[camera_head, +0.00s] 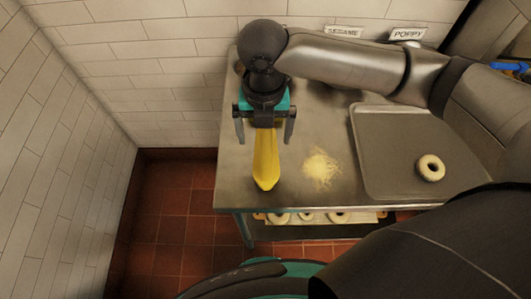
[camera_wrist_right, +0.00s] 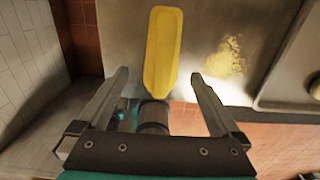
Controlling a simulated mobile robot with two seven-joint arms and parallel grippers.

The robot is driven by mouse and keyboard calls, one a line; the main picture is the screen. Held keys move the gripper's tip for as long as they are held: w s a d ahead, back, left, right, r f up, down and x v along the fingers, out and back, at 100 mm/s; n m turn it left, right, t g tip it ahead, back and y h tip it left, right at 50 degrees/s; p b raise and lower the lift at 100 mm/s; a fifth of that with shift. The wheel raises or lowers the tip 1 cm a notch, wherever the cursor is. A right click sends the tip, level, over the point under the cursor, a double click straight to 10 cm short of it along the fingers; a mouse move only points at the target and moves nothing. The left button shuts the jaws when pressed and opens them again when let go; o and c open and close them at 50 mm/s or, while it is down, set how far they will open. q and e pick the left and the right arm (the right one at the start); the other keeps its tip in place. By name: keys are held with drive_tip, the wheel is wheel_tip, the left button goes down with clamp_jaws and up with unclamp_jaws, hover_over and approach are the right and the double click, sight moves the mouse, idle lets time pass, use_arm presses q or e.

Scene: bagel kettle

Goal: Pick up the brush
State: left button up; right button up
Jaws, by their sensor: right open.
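A long yellow thing, which I take to be the brush (camera_head: 265,162), lies near the left end of the metal table. It also shows in the right wrist view (camera_wrist_right: 163,48), running up from between the fingers. I cannot make out any bristles. My right gripper (camera_head: 265,135) is open above it, one finger to each side of its far end, with gaps between the fingers and it. In the head view the gripper body hides that far end. My left gripper is not in view.
The metal table (camera_head: 225,178) carries a pale yellow pile of crumbs (camera_head: 321,168) and a grey tray (camera_head: 385,180) with a bagel (camera_head: 430,168). More bagels lie on a board (camera_head: 366,217) below. SESAME (camera_head: 343,32) and POPPY (camera_head: 407,34) labels stand behind my arm.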

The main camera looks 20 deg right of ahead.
wheel_tip(320, 180, down, 3)
drive_tip(key=shift+r, duration=0.1)
drive_tip(key=f, duration=0.2)
drive_tip(key=f+b, duration=0.1)
drive_tip(key=f, duration=0.2)
drive_tip(key=shift+s+d+f, duration=0.1)
drive_tip(key=shift+d, duration=0.1)
drive_tip(key=shift+c, duration=0.6)
drive_tip(key=c, duration=1.3)
wheel_tip(320, 180, up, 20)
drive_tip(key=p, duration=0.3)
drive_tip(key=shift+p, duration=0.3)
